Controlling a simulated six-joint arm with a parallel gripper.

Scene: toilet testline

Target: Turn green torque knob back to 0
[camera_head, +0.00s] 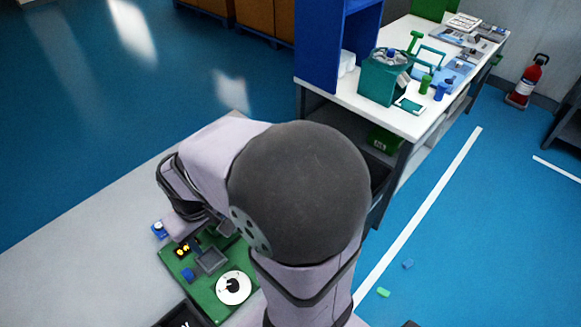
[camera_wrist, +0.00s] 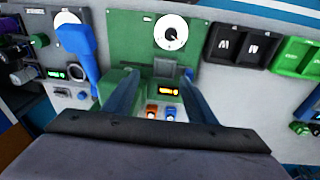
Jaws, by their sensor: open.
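A green panel (camera_head: 205,292) lies on the pale worktop at lower left in the head view, and also fills the upper middle of the wrist view (camera_wrist: 125,32). On it is a round white dial (camera_wrist: 171,32) with a dark knob at its centre; the dial also shows in the head view (camera_head: 233,288). The knob's exact setting is too small to read. My gripper (camera_wrist: 160,74) is open and empty, its two fingers apart over the panel. The dial lies beyond the fingertips, apart from them.
A grey square part (camera_wrist: 170,72) and a lit orange display (camera_wrist: 169,91) sit near the fingers. A blue handle (camera_wrist: 77,45) stands left of them. A white bench (camera_head: 408,121) stands farther off.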

